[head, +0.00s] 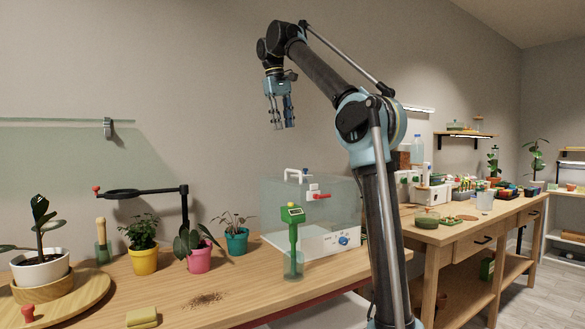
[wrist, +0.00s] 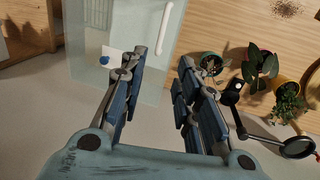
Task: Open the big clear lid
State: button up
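In the wrist view, the clear lid (wrist: 140,25) is at upper left, with the white handle (wrist: 166,28) as a pale bar. My gripper (head: 286,126) hangs well above the lid and touches nothing. In the wrist view, its two fingers (wrist: 162,70) are spread with nothing between them, so it is open.
A green meter (head: 294,235) stands in a clear holder before the lid. Potted plants (head: 198,248) and a magnifier on a black arm (head: 140,192) are to the left. Spilled soil (head: 205,299) and a yellow sponge (head: 142,317) lie in front. Space above the lid is free.

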jog(key=d+f, duration=0.1)
jog(key=f, duration=0.4)
jog(key=w+f, duration=0.1)
jog(key=f, duration=0.4)
jog(key=d+f, duration=0.1)
jog(key=f, duration=0.4)
jog(key=shift+w+d+f, duration=0.2)
jog(key=shift+w+d, duration=0.1)
jog(key=shift+c, duration=0.2)
grip_shut()
